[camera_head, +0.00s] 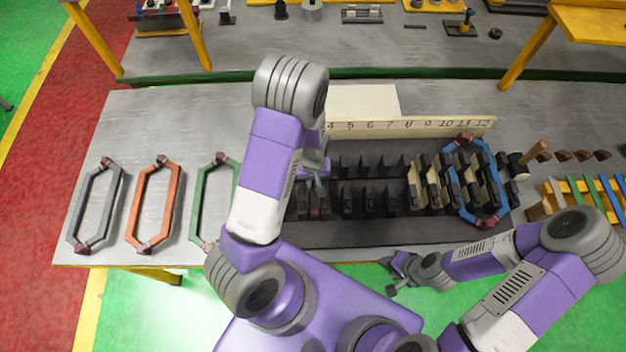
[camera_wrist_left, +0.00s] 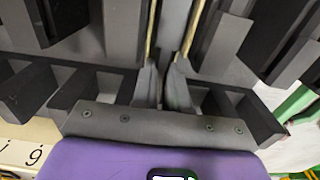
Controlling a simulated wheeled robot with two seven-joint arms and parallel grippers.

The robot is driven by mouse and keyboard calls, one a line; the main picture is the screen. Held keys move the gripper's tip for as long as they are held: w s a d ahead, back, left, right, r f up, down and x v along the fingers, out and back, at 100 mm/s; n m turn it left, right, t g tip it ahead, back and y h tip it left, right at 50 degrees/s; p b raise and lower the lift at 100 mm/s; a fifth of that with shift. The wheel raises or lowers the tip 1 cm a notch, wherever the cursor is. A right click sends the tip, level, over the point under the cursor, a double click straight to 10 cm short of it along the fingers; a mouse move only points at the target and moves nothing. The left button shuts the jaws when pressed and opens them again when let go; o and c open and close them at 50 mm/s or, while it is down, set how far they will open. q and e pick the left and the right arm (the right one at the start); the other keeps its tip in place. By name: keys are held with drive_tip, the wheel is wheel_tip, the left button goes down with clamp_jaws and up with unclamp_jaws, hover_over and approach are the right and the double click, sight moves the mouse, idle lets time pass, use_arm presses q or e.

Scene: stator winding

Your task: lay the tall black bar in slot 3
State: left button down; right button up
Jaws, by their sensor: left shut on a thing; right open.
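My left gripper (camera_head: 318,182) is down among the black teeth of the slotted block (camera_head: 385,232), at its left part below the number 4. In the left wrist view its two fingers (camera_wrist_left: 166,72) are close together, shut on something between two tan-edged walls. The tall black bar is mostly hidden there; I cannot make out its outline or how deep it sits. The numbered board (camera_head: 460,127) shows 4 to 12; the marks for the lower slots, slot 3 included, are behind my left arm. My right gripper (camera_head: 393,274) is open and empty in front of the table edge.
Grey (camera_head: 72,215), orange (camera_head: 137,215) and green (camera_head: 197,205) coil frames lie at the left. A blue coil (camera_head: 490,175) sits over the block's right end, among tan-lined slots. Wooden pieces (camera_head: 538,152) and a rack of coloured strips (camera_head: 555,200) are at the right.

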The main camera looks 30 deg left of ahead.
sight(313, 183)
use_arm(q)
drive_tip(key=shift+s+d+f+b, duration=0.1)
drive_tip(key=shift+s+f+b, duration=0.1)
drive_tip(key=shift+f+b, duration=0.25)
idle(0.6)
drive_tip(key=c, duration=1.1)
unclamp_jaws()
drive_tip(key=shift+r, duration=0.2)
drive_tip(key=shift+w+r+p, duration=0.15)
drive_tip(key=shift+r+p, duration=0.3)
drive_tip(key=shift+p, duration=0.15)
drive_tip(key=shift+r, duration=0.1)
wheel_tip(313, 183, up, 8)
drive_tip(key=p, duration=0.6)
drive_tip(key=shift+p, duration=0.35)
